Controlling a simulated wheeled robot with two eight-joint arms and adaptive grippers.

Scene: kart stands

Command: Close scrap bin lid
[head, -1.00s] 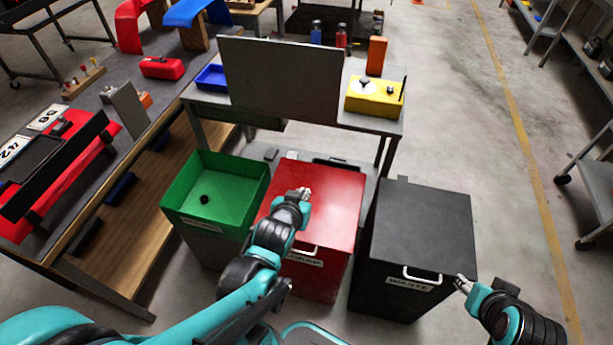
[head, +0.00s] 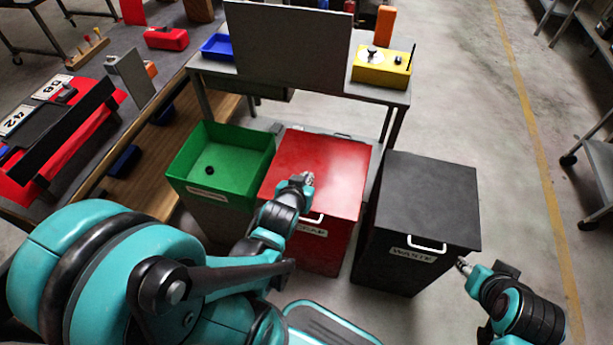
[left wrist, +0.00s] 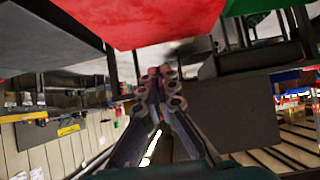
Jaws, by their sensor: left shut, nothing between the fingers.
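The red scrap bin (head: 323,242) stands between a green bin and a black bin. Its red lid (head: 325,165) lies flat across the top, with a pale handle (head: 312,218) at the front edge. In the head view my left gripper (head: 303,178) is over the front left part of the lid and hides some of it; contact cannot be told. In the left wrist view my left gripper (left wrist: 158,75) is shut and empty, with a red surface (left wrist: 140,20) at the top. My right gripper (head: 462,264) is beside the black bin's front right corner, too small to read.
The green bin (head: 222,165) is open with a small dark round object (head: 210,170) in it. The black waste bin (head: 425,195) has its lid flat. A grey table (head: 300,82) with a yellow box (head: 382,68) stands behind. Open floor lies to the right.

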